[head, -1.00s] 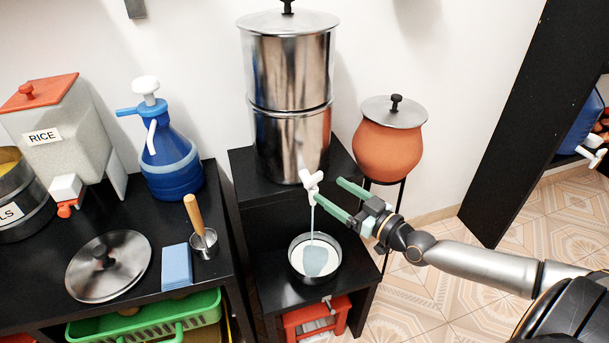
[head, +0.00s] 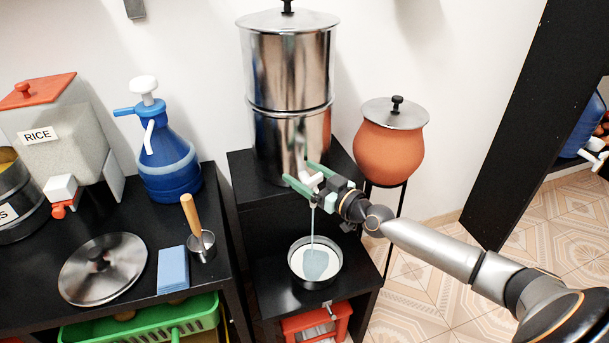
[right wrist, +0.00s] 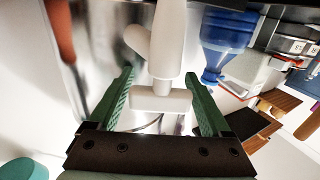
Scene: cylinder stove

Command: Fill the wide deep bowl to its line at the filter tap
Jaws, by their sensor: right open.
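The steel filter (head: 290,100) stands on a black stand, with a white tap (head: 310,179) low on its front. A stream of water runs from the tap into the wide bowl (head: 295,271) on the lower shelf. Water (head: 316,264) covers part of the bowl's floor; I cannot make out the line. My right gripper (head: 298,173) is open, its green fingers on either side of the tap. In the right wrist view the white tap (right wrist: 160,100) sits between the two fingers, with gaps at both sides. My left gripper is not in view.
A clay pot (head: 388,150) on a thin stand is just right of the filter. On the left table are a blue bottle with a pump (head: 168,165), a steel lid (head: 103,270), a blue sponge (head: 173,269) and a rice bin (head: 65,135).

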